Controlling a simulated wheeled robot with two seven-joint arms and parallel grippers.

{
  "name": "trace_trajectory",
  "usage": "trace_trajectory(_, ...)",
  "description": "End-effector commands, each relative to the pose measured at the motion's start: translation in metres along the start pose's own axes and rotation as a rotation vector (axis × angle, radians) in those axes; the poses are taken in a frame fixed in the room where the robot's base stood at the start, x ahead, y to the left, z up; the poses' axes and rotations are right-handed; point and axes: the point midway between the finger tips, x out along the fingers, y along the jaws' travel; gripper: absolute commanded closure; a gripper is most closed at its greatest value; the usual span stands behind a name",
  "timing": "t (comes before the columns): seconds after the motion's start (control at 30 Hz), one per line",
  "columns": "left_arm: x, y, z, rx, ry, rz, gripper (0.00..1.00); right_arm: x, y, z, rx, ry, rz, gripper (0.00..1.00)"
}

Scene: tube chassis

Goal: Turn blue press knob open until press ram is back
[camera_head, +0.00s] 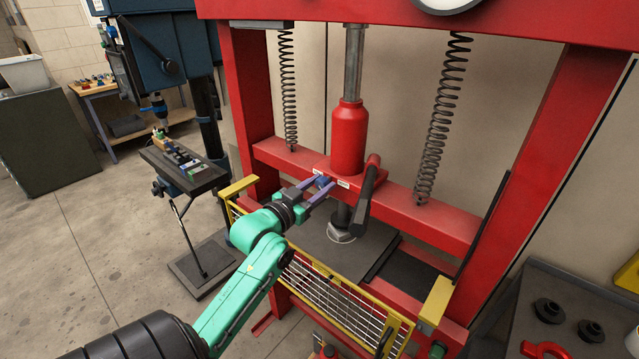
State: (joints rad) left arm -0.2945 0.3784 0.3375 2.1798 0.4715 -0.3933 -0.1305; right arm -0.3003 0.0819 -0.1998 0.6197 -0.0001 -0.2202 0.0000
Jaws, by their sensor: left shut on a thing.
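The red press frame (257,95) stands in the middle and right. Its red ram cylinder (347,140) sits on the red crossbeam, with a steel rod above it. The press ram (342,218) shows below the crossbeam, its foot close to or on the dark plate; I cannot tell if they touch. My left gripper (322,182) reaches in from the lower left to the front of the crossbeam, left of the black lever. Its fingers are shut on the small blue press knob (323,180), which they mostly hide. My right gripper is not in view.
A black pump lever (366,201) stands just right of the knob. A yellow-framed wire guard (335,297) is low in front of the press. Coil springs (441,120) hang at both sides. A drill press (165,50) stands at the back left.

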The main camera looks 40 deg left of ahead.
Motion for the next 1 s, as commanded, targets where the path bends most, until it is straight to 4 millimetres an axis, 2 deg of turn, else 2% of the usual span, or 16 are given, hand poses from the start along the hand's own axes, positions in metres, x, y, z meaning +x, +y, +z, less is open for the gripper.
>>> trace_trajectory(0.03, 0.0, 0.0, 0.0, -0.002, 0.001, 0.0, 1.0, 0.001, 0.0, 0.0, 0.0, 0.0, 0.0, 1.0)
trace_trajectory(0.07, 0.0, 0.0, 0.0, -0.002, 0.001, 0.0, 0.54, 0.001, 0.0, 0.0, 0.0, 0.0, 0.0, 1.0)
trace_trajectory(0.1, 0.0, 0.0, 0.0, -0.002, 0.001, 0.0, 0.39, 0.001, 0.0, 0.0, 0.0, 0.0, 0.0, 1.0)
trace_trajectory(0.13, 0.0, 0.0, 0.0, -0.002, 0.001, 0.0, 0.28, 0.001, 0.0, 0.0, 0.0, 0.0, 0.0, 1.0)
trace_trajectory(0.43, 0.0, 0.0, 0.0, 0.0, 0.001, 0.0, 0.28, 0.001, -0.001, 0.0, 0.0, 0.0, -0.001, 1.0)
trace_trajectory(0.57, -0.009, 0.0, 0.003, -0.001, 0.0, 0.0, 0.28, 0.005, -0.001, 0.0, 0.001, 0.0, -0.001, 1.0)
trace_trajectory(0.67, -0.025, 0.001, 0.005, 0.0, -0.002, 0.001, 0.28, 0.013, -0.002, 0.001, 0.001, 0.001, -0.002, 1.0)
trace_trajectory(0.93, -0.088, 0.001, 0.007, 0.001, -0.006, 0.001, 0.28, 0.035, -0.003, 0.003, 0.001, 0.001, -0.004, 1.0)
trace_trajectory(1.0, -0.1, -0.001, -0.006, -0.001, -0.01, -0.001, 0.28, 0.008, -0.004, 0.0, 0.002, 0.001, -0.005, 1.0)
